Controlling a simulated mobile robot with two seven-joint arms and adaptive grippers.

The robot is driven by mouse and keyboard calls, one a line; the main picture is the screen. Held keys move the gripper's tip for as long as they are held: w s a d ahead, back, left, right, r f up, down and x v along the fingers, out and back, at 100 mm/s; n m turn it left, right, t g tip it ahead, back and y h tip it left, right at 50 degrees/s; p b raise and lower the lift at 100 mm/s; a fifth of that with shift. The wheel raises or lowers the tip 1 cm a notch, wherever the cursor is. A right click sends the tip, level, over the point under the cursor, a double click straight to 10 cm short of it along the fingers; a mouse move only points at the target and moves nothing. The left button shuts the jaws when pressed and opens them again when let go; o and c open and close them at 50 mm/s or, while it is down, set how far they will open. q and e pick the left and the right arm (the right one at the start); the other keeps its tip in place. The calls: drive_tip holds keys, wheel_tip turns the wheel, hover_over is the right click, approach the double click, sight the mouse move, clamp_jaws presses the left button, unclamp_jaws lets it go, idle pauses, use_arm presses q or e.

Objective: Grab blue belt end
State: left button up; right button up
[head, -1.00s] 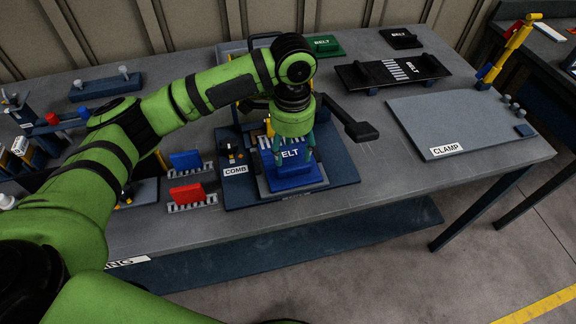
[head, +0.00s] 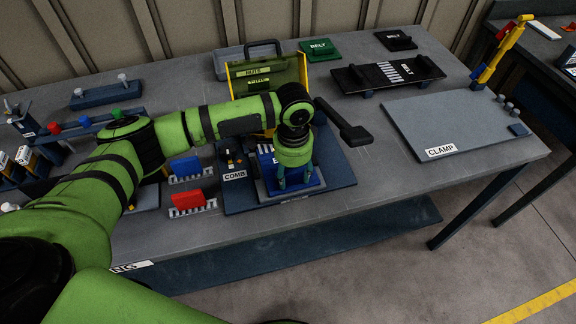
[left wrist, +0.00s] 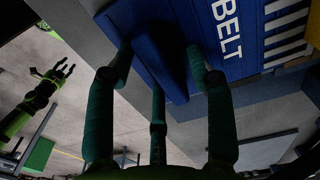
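The blue belt end (head: 291,186) lies on a dark blue base plate (head: 335,176) at the middle of the table's front. In the left wrist view the blue piece (left wrist: 226,62) shows a white BELT label and a raised ridge (left wrist: 162,55). My left gripper (head: 295,179) is over its front part, pointing down. Its fingers (left wrist: 160,58) are open on either side of the ridge, with gaps visible; contact is unclear. My right gripper (left wrist: 50,78) shows only in the left wrist view, far off at the left, fingers spread and empty.
A COMB fixture (head: 234,168) stands left of the belt, with blue (head: 185,167) and red (head: 188,199) blocks further left. A dark lever (head: 345,125) reaches over the plate's back right. A yellow case (head: 262,78) stands behind. The grey CLAMP board (head: 450,120) is clear.

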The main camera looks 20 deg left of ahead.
use_arm(q)
clamp_jaws()
drive_tip(key=shift+r, duration=0.1)
use_arm(e)
drive_tip(key=shift+d, duration=0.1)
drive_tip(key=shift+d, duration=0.2)
use_arm(q)
wheel_tip(320, 180, up, 10)
drive_tip(key=shift+b, duration=0.95)
use_arm(e)
drive_tip(key=shift+d+f, duration=0.1)
drive_tip(key=shift+f, duration=0.85)
